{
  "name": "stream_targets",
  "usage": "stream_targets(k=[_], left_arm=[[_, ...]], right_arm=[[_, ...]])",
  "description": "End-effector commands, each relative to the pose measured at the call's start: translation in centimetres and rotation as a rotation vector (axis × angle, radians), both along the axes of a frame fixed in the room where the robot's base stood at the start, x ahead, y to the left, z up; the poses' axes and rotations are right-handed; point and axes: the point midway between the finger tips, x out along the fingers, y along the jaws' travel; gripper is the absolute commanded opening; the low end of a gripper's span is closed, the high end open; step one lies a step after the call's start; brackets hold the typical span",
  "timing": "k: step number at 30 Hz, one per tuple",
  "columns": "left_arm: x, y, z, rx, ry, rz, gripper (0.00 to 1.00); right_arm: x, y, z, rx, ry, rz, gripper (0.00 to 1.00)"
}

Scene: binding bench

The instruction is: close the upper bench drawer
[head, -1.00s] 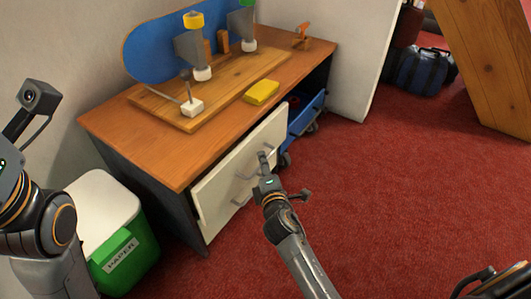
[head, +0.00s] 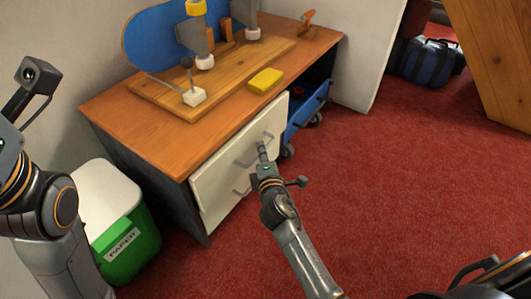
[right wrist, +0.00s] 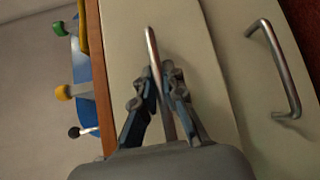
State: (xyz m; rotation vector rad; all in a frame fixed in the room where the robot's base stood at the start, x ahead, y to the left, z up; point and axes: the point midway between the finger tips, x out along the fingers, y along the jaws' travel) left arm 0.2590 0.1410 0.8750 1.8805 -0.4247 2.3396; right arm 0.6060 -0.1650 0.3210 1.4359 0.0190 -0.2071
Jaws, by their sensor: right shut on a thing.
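The upper bench drawer has a cream front (head: 224,153) that sits close under the bench top's front edge; I see no clear gap above it. Its metal bar handle (right wrist: 152,48) runs between my right gripper's fingers in the right wrist view. My right gripper (head: 263,150) is shut on that handle in the head view, and its fingers (right wrist: 160,82) partly hide the bar. A lower cream drawer front has its own bar handle (right wrist: 283,72), free of the gripper. My left arm shows at the left edge, but its gripper is out of view.
The wooden bench top (head: 150,137) carries a board with clamps and a yellow block (head: 265,80). A blue bin (head: 307,112) is in the bay to the right of the drawers. A green and white paper bin (head: 128,248) stands left. Red carpet (head: 400,190) is clear at right.

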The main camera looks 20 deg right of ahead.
Motion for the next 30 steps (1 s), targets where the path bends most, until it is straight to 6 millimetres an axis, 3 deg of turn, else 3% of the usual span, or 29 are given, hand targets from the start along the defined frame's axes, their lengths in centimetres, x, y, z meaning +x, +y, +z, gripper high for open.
stream_targets(k=[5,14,15,18,30], left_arm=[[-0.3,-0.1,0.1,0.005,-0.014,0.003,0.93],[-1.0,0.0,0.6,-0.002,-0.036,-0.001,0.93],[-1.0,0.0,0.6,-0.003,-0.035,-0.001,0.93],[-0.8,0.0,0.5,-0.002,-0.031,0.000,0.93],[-0.6,0.0,0.4,0.003,-0.025,0.005,0.93]], right_arm=[[2.1,1.5,-0.1,0.001,0.000,-0.001,0.00],[2.4,1.8,0.1,0.001,-0.002,0.000,0.00],[2.4,1.8,0.2,0.001,-0.003,0.000,0.16],[2.4,1.8,0.1,0.001,-0.003,0.000,0.34],[1.4,1.9,0.1,0.000,0.000,0.000,0.34]])
